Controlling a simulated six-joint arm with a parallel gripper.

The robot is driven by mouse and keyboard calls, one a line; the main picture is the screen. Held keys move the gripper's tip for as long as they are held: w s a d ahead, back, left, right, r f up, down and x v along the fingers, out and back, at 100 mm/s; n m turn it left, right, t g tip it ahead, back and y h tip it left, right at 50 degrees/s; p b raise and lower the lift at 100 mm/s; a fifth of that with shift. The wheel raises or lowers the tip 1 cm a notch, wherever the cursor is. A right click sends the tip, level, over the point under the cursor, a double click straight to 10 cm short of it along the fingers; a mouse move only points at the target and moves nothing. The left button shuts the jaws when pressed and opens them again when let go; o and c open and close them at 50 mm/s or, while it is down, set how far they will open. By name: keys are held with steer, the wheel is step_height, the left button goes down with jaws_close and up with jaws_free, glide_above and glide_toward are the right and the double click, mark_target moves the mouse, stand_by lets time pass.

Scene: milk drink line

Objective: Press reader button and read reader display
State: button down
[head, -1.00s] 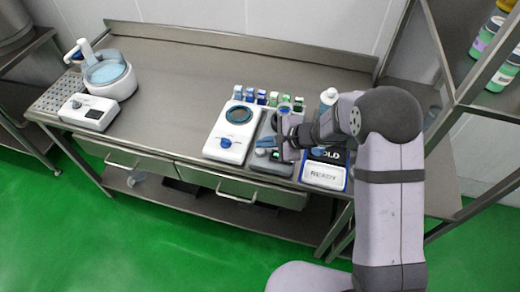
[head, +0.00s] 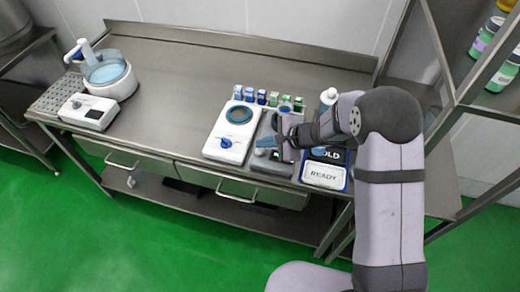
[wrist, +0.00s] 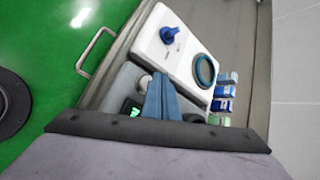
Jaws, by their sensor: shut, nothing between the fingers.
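The reader is a grey box (head: 268,127) between a white dial unit and the READY tray. In the wrist view, the reader's grey body (wrist: 122,84) is partly hidden by my fingers. A pale round button (wrist: 145,81) shows just left of the fingertips. A small dark display (wrist: 131,107) with green marks is partly covered, and its text is too small to read. My gripper (head: 261,142) is shut and empty over the reader. Its blue fingers (wrist: 160,78) have their tips close beside the button; I cannot tell whether they touch it.
The white dial unit (head: 225,150) stands left of the reader. Several small blue and green-capped containers (head: 262,97) stand behind. The READY tray (head: 322,176) and a bottle (head: 328,98) are at right. A water bath (head: 107,85) stands far left. The table's middle-left is clear.

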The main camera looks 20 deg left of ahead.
mark_target(264, 153)
steer(key=shift+f+b, duration=0.9)
steer(key=shift+b, duration=0.45)
stand_by(0.8)
steer(key=shift+r, duration=0.1)
stand_by(0.3)
steer(key=shift+r+p, duration=0.5)
steer(key=shift+r, duration=0.3)
step_height(264, 153, up, 5)
steer(key=p, duration=0.3)
stand_by(0.4)
stand_by(0.6)
